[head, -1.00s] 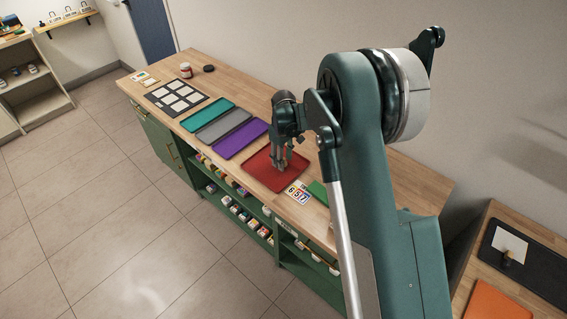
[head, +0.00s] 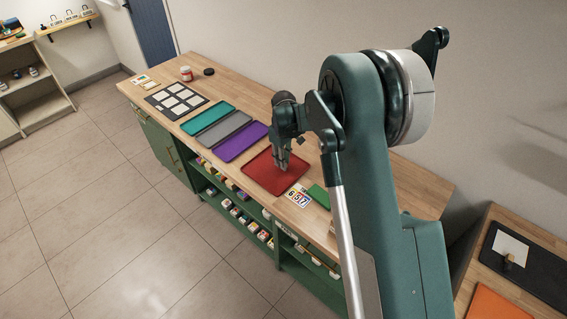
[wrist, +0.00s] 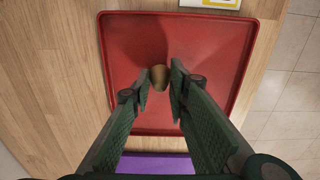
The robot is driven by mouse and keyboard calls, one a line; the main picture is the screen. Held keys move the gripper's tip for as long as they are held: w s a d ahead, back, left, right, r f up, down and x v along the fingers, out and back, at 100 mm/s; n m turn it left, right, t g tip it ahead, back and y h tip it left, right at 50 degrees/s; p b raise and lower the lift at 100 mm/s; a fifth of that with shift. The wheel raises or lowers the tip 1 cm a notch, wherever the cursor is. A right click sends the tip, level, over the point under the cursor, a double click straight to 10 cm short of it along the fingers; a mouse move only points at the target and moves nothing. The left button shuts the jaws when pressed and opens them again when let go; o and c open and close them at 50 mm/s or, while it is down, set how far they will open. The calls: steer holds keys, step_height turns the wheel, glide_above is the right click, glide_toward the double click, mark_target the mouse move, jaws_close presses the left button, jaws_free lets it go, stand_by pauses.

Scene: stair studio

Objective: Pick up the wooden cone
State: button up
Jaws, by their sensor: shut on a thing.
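A small tan wooden piece, which looks like the wooden cone (wrist: 159,77), is between my fingertips in the wrist view. It is seen nearly end-on, so its full shape is hard to tell. My gripper (wrist: 160,82) is shut on it, over the red tray (wrist: 215,45). In the head view my gripper (head: 281,163) points down over the red tray (head: 287,184), and the cone cannot be made out there. I cannot tell whether the cone touches the tray.
A purple tray (head: 241,141), a grey tray (head: 222,129) and a teal tray (head: 207,115) lie in a row to the left. A number card (head: 298,195) and a green mat (head: 319,195) lie to the right. Shelves with small items are below the worktop.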

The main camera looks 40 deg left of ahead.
step_height(320, 180, up, 9)
stand_by(0.5)
stand_by(0.5)
